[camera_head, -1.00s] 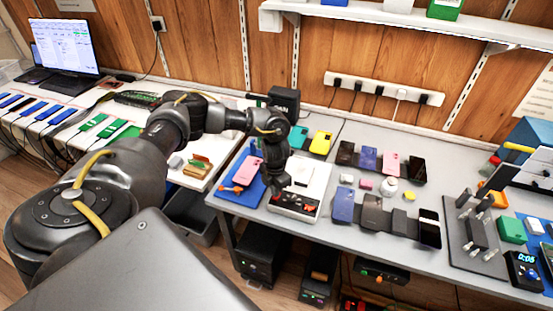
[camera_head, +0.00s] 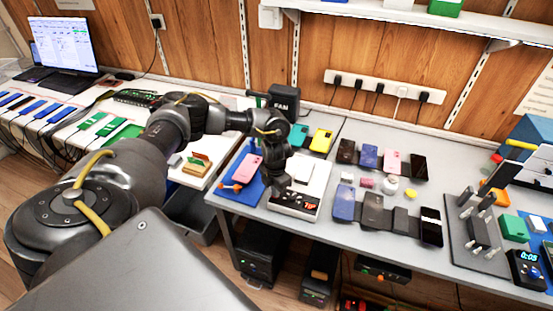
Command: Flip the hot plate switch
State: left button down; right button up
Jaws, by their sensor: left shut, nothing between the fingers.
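The hot plate (camera_head: 317,174) has a white top and a dark front panel with small red and white parts. It stands on the grey bench left of the phones. The switch on its front panel (camera_head: 300,203) is too small to make out clearly. My left gripper (camera_head: 279,190) is shut and empty, pointing down at the hot plate's left front side. It hides part of the plate and panel. I cannot tell whether the fingertips touch it. My right gripper is not in view.
A pink phone (camera_head: 247,168) lies on a blue mat (camera_head: 228,195) left of the hot plate. A dark fan box (camera_head: 284,103) stands behind. Several phones and a white bottle (camera_head: 390,185) are to the right. The bench's front edge (camera_head: 350,236) is clear.

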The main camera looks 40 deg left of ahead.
pick_arm(q)
jog(key=shift+f, duration=0.3)
jog(key=shift+r, duration=0.2)
jog(key=shift+r+p, duration=0.8)
jog(key=shift+r, duration=0.05)
jog(key=shift+r+p, duration=1.9)
jog(key=shift+r, duration=0.65)
jog(key=shift+f, duration=0.1)
